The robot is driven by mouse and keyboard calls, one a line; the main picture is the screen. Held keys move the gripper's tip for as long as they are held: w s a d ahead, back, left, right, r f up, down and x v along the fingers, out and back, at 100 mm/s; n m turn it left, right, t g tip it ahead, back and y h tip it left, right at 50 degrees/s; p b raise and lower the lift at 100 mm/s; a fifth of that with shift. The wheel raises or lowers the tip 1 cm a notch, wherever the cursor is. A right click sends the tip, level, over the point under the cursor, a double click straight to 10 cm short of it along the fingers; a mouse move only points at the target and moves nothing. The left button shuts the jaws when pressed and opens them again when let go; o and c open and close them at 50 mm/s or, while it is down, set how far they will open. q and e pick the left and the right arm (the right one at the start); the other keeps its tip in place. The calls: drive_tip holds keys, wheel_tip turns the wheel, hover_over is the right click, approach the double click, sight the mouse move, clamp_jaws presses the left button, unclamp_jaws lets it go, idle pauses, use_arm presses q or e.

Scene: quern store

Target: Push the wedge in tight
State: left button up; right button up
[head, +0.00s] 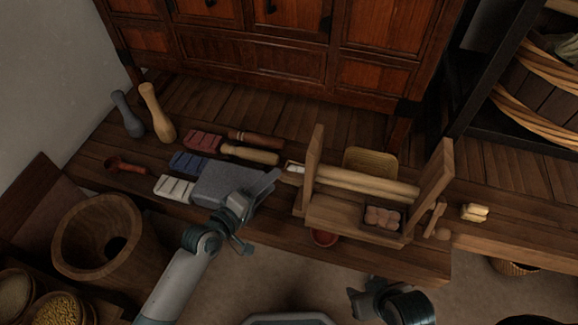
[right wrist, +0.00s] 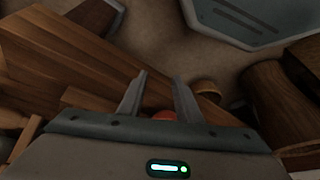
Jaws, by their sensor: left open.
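A wooden frame (head: 312,165) with two upright boards and round rollers (head: 365,185) between them stands on the bench. A small wooden mallet-like piece (head: 436,215) leans at its right board. I cannot tell for certain which piece is the wedge. My left gripper (head: 268,183) is open beside a grey stone block (head: 222,182), left of the frame; I see nothing held in it. My right gripper (head: 358,298) is low in front of the bench. In the right wrist view its two fingers (right wrist: 158,88) are apart and empty.
Red, blue and white grooved blocks (head: 175,189), wooden rolling pins (head: 250,154) and two pestles (head: 158,112) lie or stand at left. A box of round balls (head: 382,217) sits at the frame. A large wooden mortar (head: 95,235) stands at lower left.

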sight(299, 178)
use_arm(q)
drive_tip(key=b+x, duration=0.1)
drive_tip(key=x, duration=0.8)
drive_tip(key=shift+w+d, duration=0.2)
use_arm(e)
drive_tip(key=shift+w+a+r+t+y, duration=0.1)
drive_tip(key=shift+w+a+t+y, duration=0.1)
drive_tip(key=shift+a, duration=0.25)
drive_tip(key=shift+w+a+t+y, duration=0.1)
drive_tip(key=shift+w+a+t, duration=0.1)
drive_tip(key=shift+a, duration=0.25)
use_arm(q)
drive_tip(key=shift+f, duration=0.1)
